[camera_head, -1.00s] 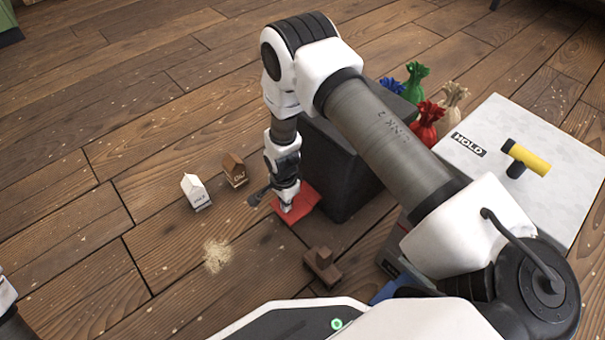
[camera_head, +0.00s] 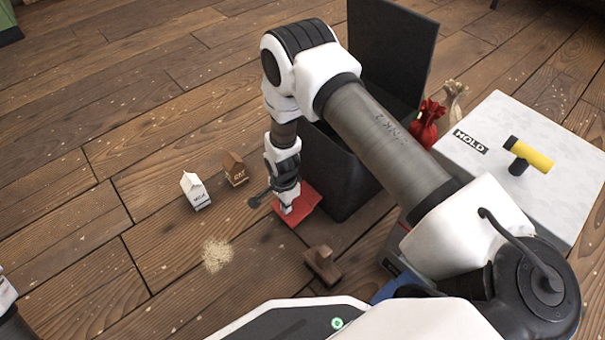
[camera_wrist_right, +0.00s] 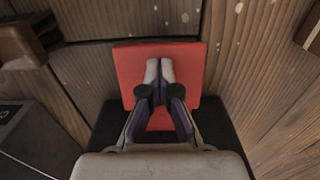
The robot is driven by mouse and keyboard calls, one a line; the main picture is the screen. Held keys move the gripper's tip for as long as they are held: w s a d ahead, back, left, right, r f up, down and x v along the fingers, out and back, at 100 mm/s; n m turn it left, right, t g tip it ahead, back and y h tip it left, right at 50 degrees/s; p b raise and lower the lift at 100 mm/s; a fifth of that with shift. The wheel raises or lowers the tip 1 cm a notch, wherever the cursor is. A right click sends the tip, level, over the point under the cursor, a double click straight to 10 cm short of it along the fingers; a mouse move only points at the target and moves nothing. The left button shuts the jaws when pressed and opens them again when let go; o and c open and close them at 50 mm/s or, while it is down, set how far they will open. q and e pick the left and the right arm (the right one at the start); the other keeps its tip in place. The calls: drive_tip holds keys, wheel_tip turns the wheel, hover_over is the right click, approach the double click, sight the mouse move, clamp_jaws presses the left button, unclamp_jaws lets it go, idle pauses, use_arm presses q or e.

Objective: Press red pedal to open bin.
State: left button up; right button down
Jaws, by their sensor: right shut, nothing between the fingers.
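The red pedal (camera_head: 304,207) lies at the foot of the dark bin (camera_head: 343,178), on the floor side facing me. In the right wrist view the red pedal (camera_wrist_right: 127,70) fills the middle. My right gripper (camera_head: 286,209) points down with its fingertips on or just over the pedal; in the right wrist view the fingers (camera_wrist_right: 160,70) are together and hold nothing. The bin's lid (camera_head: 392,45) stands raised, and part of the bin's opening is behind my right arm. Of my left arm only a small part shows at the left edge; its gripper is out of view.
A white carton (camera_head: 195,191) and a brown carton (camera_head: 235,169) stand left of the pedal. A brown wooden block (camera_head: 322,265) lies in front. Red (camera_head: 426,122) and beige sacks stand behind. A pale box marked "MOLD" (camera_head: 500,110) is at right. Spilled grains (camera_head: 216,254) lie on the floor.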

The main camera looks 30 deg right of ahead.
wheel_tip(320, 180, up, 9)
drive_tip(key=p, duration=0.8)
idle(0.4)
drive_tip(key=s+r+n+g+p, duration=0.1)
drive_tip(key=s+r+n+p, duration=0.4)
drive_tip(key=s, duration=0.9)
drive_tip(key=s+r+n+p, duration=0.3)
drive_tip(key=s+r+n, duration=0.3)
drive_tip(key=s, duration=0.7)
wheel_tip(320, 180, up, 37)
drive_tip(key=w+n+t+p, duration=0.1)
drive_tip(key=n+p, duration=0.4)
drive_tip(key=p, duration=3.2)
drive_tip(key=shift+w+f+p, duration=0.2)
drive_tip(key=shift+w+p, duration=0.15)
